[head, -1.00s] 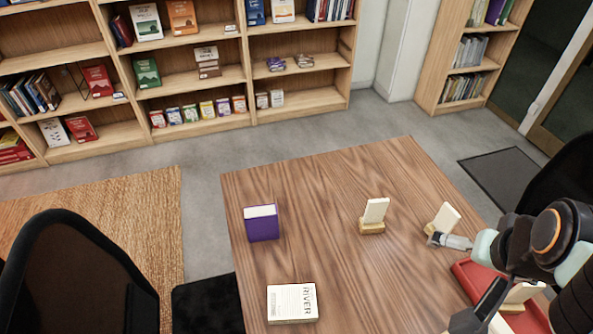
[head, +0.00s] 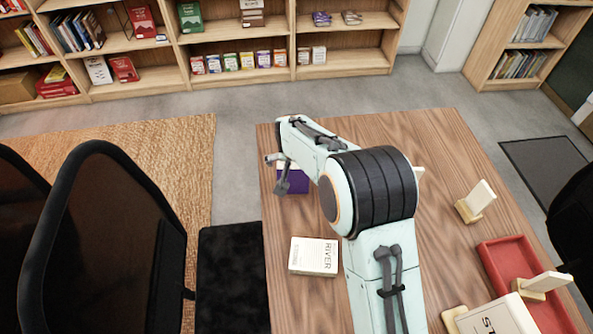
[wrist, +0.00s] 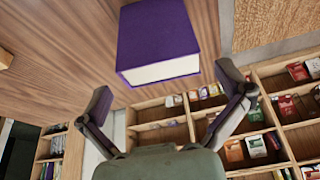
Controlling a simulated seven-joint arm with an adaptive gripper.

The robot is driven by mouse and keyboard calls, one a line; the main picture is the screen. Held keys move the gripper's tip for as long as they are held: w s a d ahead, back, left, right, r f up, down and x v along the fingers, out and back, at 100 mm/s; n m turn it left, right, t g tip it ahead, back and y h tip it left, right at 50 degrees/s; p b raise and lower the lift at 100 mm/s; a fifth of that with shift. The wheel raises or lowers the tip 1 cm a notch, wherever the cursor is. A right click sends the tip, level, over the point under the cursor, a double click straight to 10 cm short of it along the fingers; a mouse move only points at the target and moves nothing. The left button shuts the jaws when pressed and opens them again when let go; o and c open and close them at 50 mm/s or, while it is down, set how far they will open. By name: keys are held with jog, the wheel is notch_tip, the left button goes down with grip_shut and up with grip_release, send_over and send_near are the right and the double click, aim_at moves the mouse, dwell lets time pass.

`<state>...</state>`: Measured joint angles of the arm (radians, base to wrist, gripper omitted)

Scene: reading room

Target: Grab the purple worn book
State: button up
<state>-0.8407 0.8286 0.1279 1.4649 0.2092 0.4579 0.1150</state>
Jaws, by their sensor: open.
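The purple book (head: 297,182) stands on the wooden table near its far left corner, partly hidden behind my gripper and arm in the head view. In the wrist view the purple book (wrist: 158,36) shows its purple cover and pale page edges near the top. My gripper (wrist: 163,77) is open, with one finger on each side below the book in that view. Nothing is between the fingers, and they look apart from the book. In the head view my gripper (head: 283,175) overlaps the book's left side.
A white book titled RIVER (head: 314,256) lies on the table (head: 420,150) nearer the front. A cream block on a wooden stand (head: 476,201) and a red tray (head: 520,275) are to the right. Black chairs (head: 115,240) stand left.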

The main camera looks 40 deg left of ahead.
aim_at(293, 165)
jog(key=shift+x, duration=1.75)
jog(key=c, duration=1)
jog(key=shift+r, duration=0.15)
